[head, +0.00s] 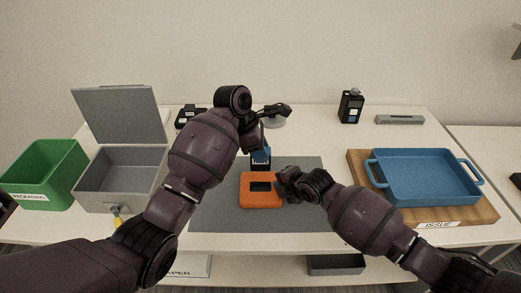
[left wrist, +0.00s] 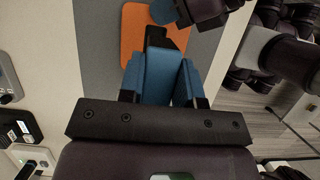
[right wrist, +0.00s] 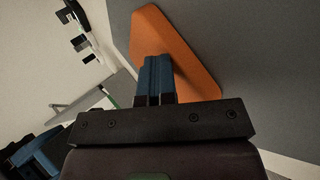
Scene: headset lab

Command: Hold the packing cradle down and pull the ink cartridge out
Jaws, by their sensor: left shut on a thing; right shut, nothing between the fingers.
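The orange packing cradle (head: 262,202) lies on the grey mat, with a dark slot in its top. My left gripper (head: 261,153) is shut on the dark ink cartridge (head: 261,166), which shows at the cradle's back edge in the head view. In the left wrist view the cartridge (left wrist: 163,38) is dark between the blue fingers, with the cradle (left wrist: 132,40) beyond. My right gripper (head: 283,183) is shut and empty at the cradle's right side. In the right wrist view its closed fingers (right wrist: 154,78) overlap the cradle (right wrist: 178,48); contact is hard to tell.
A green bin (head: 42,168) and an open grey lidded box (head: 108,182) stand at the left. A blue tray (head: 425,178) sits on a wooden board (head: 357,168) at the right. The mat (head: 225,210) is bare around the cradle.

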